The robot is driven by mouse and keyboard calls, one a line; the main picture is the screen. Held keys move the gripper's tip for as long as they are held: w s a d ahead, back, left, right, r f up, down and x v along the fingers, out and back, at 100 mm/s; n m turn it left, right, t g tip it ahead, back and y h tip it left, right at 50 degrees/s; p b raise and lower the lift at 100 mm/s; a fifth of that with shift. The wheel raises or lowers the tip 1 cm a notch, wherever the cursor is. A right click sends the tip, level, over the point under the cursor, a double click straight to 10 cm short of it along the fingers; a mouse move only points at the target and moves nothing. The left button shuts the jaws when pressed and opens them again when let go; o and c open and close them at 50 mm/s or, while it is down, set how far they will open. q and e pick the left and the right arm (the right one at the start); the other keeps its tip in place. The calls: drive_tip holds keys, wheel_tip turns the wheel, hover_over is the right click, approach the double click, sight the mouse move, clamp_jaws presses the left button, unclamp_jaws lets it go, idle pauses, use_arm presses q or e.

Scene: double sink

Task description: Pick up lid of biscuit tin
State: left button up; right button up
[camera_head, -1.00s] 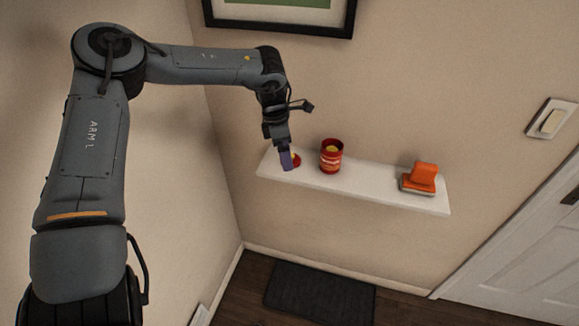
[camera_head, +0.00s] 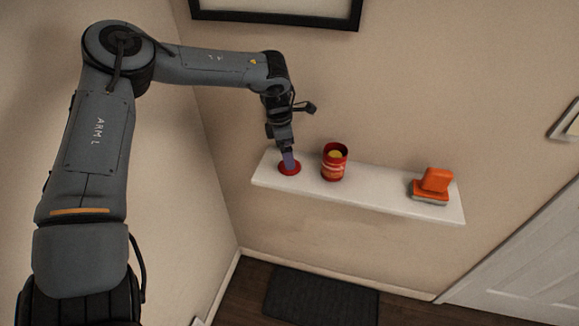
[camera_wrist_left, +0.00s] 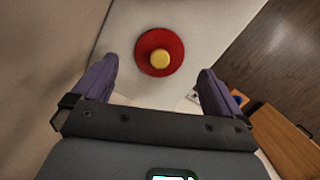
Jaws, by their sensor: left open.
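The lid (camera_head: 289,168) is a red disc lying flat near the left end of the white wall shelf. In the left wrist view the red lid (camera_wrist_left: 160,52) shows a round yellow knob at its middle. My left gripper (camera_head: 289,160) is right over the lid, pointing down. In the wrist view its two purple fingers (camera_wrist_left: 152,85) are spread apart, with the lid ahead of and between them, and nothing held. The biscuit tin (camera_head: 334,163) stands upright and open to the right of the lid, red with yellow inside. My right gripper is in neither view.
The white shelf (camera_head: 386,205) is narrow, against the beige wall. An orange object with a grey base (camera_head: 432,186) sits near its right end. A dark mat (camera_head: 322,297) lies on the floor below. The shelf between tin and orange object is clear.

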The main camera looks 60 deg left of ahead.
sight(282, 168)
use_arm(q)
drive_tip(key=shift+w+f+b, duration=0.15)
drive_tip(key=shift+f, duration=0.95)
drive_tip(key=shift+w+f+b, duration=0.1)
drive_tip(key=shift+f+b, duration=0.05)
drive_tip(key=shift+f, duration=0.95)
drive_tip(key=shift+c, duration=0.5)
drive_tip(key=c, duration=0.9)
drive_tip(key=shift+d, duration=0.1)
drive_tip(key=shift+r, duration=0.1)
